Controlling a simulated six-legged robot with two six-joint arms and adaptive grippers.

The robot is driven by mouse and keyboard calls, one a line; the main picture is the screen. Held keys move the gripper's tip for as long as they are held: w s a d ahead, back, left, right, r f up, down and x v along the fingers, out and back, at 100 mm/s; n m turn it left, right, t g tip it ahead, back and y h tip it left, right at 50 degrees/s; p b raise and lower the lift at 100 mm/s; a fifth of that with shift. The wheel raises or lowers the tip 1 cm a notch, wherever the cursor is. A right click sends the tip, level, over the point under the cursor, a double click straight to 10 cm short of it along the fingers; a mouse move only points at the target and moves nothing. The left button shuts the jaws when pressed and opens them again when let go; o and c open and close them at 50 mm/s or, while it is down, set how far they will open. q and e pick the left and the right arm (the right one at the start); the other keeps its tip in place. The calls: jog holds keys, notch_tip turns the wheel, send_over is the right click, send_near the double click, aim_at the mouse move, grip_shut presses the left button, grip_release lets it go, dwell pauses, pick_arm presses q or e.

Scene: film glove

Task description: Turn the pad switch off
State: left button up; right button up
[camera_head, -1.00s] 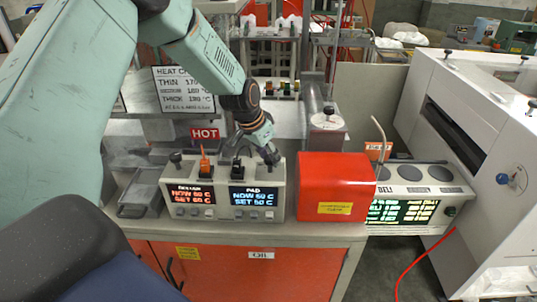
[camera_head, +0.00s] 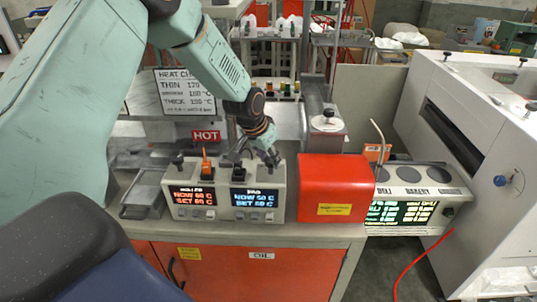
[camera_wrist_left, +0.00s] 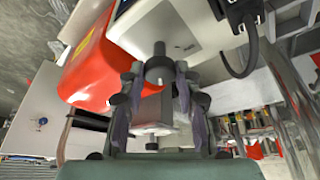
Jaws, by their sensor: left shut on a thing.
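The control box (camera_head: 229,216) stands on the counter. Its left display (camera_head: 192,196) glows red and its right display, marked PAD (camera_head: 254,199), glows blue, reading NOW 50 C, SET 50 C. An orange lever (camera_head: 206,165) stands above the left display. A black lever (camera_head: 238,172) stands above the PAD display. My left gripper (camera_head: 271,158) is at the box's top right corner, shut on a black knob. The wrist view shows this black knob (camera_wrist_left: 158,66) between the fingers (camera_wrist_left: 155,95). The fingers hide much of the knob in the head view. My right gripper is out of view.
A red box (camera_head: 330,180) stands just right of the control box. A metal tray (camera_head: 143,192) lies to its left. A HOT sign (camera_head: 206,136) is behind. A unit with round dark plates (camera_head: 412,174) and a white machine (camera_head: 470,165) are farther right.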

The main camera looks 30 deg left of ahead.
pick_arm(q)
jog(key=shift+w+r+n+y, duration=0.2)
jog(key=shift+n+y, duration=0.1)
jog(key=shift+n, duration=0.5)
jog(key=shift+d+f+n+y+b, duration=0.15)
jog(key=shift+n+y+b, duration=0.15)
jog(key=shift+n+b, duration=0.35)
jog(key=n+y+b, duration=0.1)
jog(key=n+b, duration=0.2)
jog(key=b, duration=0.2)
jog(key=n+g+y+b, duration=0.1)
jog(key=n+b, duration=0.3)
jog(key=b, duration=0.1)
jog(key=shift+w+d+n, duration=0.15)
jog(key=shift+d+n, duration=0.05)
jog(key=shift+n, duration=0.05)
jog(key=shift+n+y+b, duration=0.3)
jog(key=shift+n+b, duration=0.1)
jog(key=shift+b, duration=0.05)
jog(key=shift+w+n+g+y+b, duration=0.1)
jog(key=shift+n+g+y+b, duration=0.35)
jog(key=shift+n, duration=0.75)
jog(key=shift+n+g, duration=0.65)
jog(key=shift+n, duration=0.75)
jog(key=shift+r, duration=0.2)
